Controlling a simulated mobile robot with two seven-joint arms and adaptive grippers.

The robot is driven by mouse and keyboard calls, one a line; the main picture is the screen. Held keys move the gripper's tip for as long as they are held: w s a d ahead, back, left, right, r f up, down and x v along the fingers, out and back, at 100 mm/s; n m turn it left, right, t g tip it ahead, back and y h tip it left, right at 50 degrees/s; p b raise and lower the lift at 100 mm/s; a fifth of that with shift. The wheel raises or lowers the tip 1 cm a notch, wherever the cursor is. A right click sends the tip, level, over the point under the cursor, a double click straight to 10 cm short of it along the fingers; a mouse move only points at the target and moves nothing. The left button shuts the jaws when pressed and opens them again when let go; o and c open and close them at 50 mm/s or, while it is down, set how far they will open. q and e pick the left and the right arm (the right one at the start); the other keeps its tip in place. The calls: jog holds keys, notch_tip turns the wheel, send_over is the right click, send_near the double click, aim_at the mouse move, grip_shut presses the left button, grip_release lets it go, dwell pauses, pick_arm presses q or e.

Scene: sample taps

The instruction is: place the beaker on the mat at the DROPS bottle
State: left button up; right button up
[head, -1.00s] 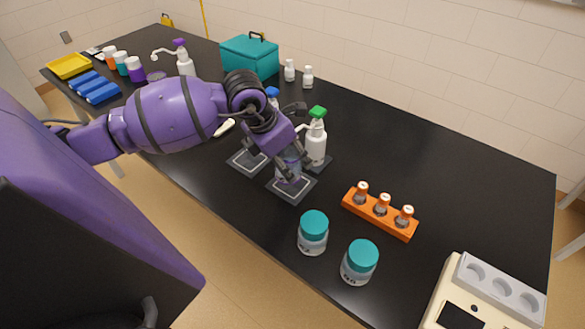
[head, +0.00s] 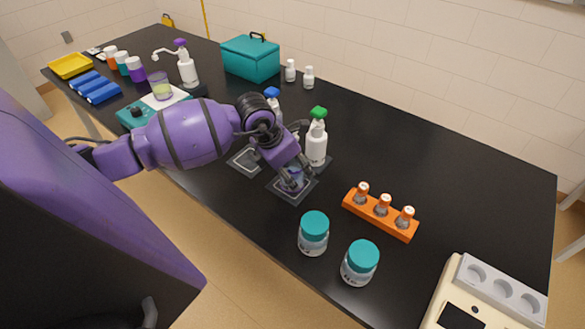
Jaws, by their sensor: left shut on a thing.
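My left gripper (head: 291,177) is shut on a small clear beaker (head: 296,184), mostly hidden by the fingers. The beaker is upright at the dark mat (head: 283,194) with a pale outline, in front of the white green-topped bottle (head: 316,148). I cannot tell whether its base touches the mat. A second outlined mat (head: 241,162) lies to the left, in front of a blue-topped bottle (head: 272,94) partly hidden by my arm. A purple-topped bottle (head: 187,68) stands farther back left. No bottle label is legible, so I cannot tell which is DROPS. My right gripper is not in view.
Two teal-lidded jars (head: 313,232) and an orange rack (head: 379,216) with three vials stand to the right. A beaker of yellowish liquid (head: 161,88) sits on a teal device (head: 134,114) at left. A teal box (head: 250,60) is at the back.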

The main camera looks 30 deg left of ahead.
pick_arm(q)
jog(key=o, duration=1.4)
jog(key=shift+c, duration=0.2)
jog(key=shift+r, duration=0.4)
jog(key=v, duration=1.1)
jog(key=shift+s+r, duration=0.2)
